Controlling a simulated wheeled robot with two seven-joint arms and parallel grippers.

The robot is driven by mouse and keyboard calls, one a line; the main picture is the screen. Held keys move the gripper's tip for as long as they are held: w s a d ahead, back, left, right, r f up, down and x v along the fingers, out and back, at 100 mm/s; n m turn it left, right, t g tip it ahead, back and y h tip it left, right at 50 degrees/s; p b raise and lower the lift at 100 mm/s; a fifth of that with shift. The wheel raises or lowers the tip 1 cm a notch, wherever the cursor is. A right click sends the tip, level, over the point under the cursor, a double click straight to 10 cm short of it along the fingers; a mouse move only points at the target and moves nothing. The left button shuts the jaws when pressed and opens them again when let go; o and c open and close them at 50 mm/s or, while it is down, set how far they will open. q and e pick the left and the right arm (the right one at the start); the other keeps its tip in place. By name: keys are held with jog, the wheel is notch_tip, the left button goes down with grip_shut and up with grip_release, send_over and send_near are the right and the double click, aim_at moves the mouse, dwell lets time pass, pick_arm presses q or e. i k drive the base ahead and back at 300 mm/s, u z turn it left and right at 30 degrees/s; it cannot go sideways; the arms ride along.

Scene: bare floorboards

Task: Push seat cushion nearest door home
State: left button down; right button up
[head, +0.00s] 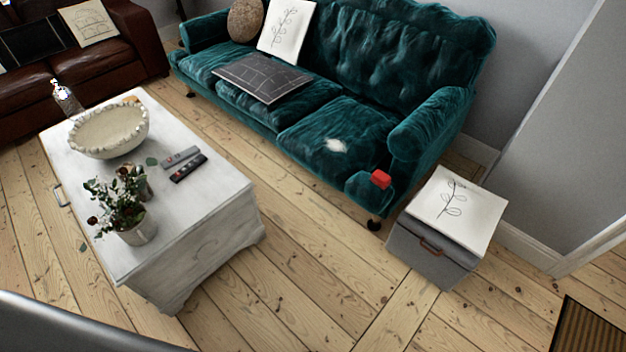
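The teal velvet sofa (400,45) stands at the back centre of the head view. Its right-hand seat cushion (318,126), the one nearest the door frame, lies between the middle seat cushion (247,102) and the right armrest (436,118). It has a pale patch on top near the front. I cannot tell clearly how far its front edge stands out from the others. Neither of my grippers shows in this view.
A whitewashed coffee table (190,240) stands left. Bare floor lies between. A dark mat (590,332) lies bottom right.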

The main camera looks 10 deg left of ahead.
aim_at(342, 142)
jog(key=z, duration=0.45)
jog(key=i, duration=1.05)
jog(key=z, duration=0.05)
